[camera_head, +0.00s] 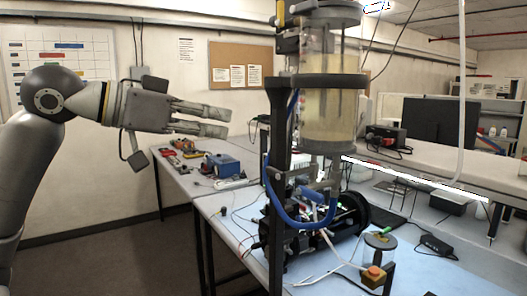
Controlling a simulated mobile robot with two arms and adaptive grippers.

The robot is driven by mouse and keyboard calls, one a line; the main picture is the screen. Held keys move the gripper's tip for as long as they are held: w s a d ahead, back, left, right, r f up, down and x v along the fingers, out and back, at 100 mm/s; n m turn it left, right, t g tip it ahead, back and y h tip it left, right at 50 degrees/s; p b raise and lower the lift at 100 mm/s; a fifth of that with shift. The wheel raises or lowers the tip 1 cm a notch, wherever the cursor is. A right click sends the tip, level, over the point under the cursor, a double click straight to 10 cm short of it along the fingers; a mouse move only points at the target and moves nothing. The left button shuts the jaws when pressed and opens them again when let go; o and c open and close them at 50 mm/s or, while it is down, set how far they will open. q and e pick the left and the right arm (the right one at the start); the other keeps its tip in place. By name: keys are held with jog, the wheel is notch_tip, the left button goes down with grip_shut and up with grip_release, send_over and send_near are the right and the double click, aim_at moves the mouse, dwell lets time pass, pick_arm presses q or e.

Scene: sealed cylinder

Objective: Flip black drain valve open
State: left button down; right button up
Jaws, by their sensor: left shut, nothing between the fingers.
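The sealed cylinder (328,115) stands upright in a dark frame right of centre and holds a pale yellowish liquid. A blue hose (272,200) curves down beside the frame post. Below the cylinder is a crowded cluster of fittings (318,192) with a blue part among them. I cannot clearly pick out the black drain valve there. My left gripper (227,122) is shut and empty, pointing right, to the left of the frame and apart from it. It appears at about the height of the cylinder's lower half. My right gripper is not in view.
A dark round machine (352,214) lies under the cylinder. A clear jar (379,248) and an orange-topped box (374,276) stand at its right. A blue toolbox (220,165) sits on the table behind. Loose cables cross the light blue bench top (440,275).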

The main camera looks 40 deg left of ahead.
pick_arm(q)
jog(key=shift+w, duration=0.1)
jog(key=p, duration=0.9)
send_over(275, 173)
jog(key=a, duration=0.2)
jog(key=f, duration=0.2)
jog(key=f+b, duration=0.2)
jog(key=f, duration=0.1)
jog(key=f+b, duration=0.1)
jog(key=shift+s+a+f, duration=0.15)
jog(key=shift+s+f, duration=0.05)
jog(key=shift+s, duration=0.05)
